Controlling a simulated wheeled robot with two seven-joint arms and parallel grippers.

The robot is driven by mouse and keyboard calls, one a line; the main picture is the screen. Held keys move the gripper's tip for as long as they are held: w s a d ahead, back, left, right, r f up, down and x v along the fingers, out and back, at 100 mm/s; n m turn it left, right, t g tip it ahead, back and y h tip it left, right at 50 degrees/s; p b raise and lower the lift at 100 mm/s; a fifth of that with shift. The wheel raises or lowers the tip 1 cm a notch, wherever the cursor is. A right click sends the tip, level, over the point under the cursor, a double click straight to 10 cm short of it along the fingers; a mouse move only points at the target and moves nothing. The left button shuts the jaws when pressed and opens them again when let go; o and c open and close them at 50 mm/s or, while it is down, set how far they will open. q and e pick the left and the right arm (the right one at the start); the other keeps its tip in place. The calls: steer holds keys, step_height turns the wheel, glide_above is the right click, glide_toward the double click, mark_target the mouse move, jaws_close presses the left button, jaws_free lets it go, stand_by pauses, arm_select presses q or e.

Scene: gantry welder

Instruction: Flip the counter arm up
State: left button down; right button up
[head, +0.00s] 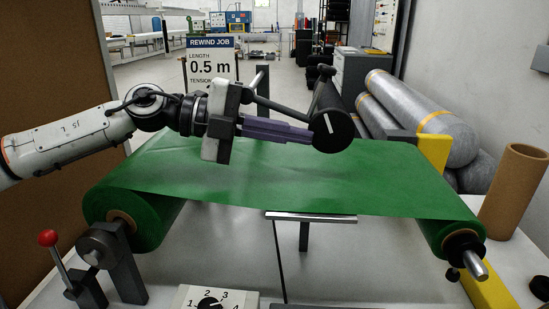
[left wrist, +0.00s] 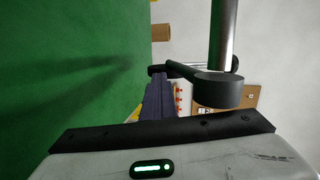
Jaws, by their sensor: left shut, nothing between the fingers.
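The black counter arm (head: 280,109) slopes above the green web (head: 390,180), with a round black end (head: 332,131) bearing a white mark. In the left wrist view, a dark bar with a round hub (left wrist: 217,89) shows beside a chrome rod. My left gripper (head: 306,138) is shut and empty, its purple fingers just under the sloping bar and pointing at the round end. The fingers (left wrist: 157,92) also show in the left wrist view, close to the bar's far end. I cannot tell whether they touch it. My right gripper is not in view.
A sign (head: 210,60) reading "REWIND JOB, LENGTH 0.5 m" stands behind. A red-knobbed lever (head: 48,239) and a numbered dial (head: 211,300) are at the front left. A cardboard tube (head: 513,190) stands at right, near wrapped rolls (head: 420,115). The space above the web's right part is clear.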

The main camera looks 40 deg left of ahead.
arm_select(q)
steer(key=shift+w+d+r+t+h+b, duration=0.15)
steer(key=shift+d+r+t+h+b, duration=0.15)
steer(key=shift+r+h+b, duration=0.25)
steer(key=shift+w+d+r+t+h, duration=0.1)
steer(key=shift+d+r+t+h, duration=0.05)
steer(key=shift+r+t+h, duration=0.35)
step_height(320, 180, up, 6)
steer(key=h+p, duration=0.1)
steer(key=p, duration=0.1)
steer(key=shift+t, duration=0.3)
steer(key=shift+r, duration=0.15)
stand_by(0.4)
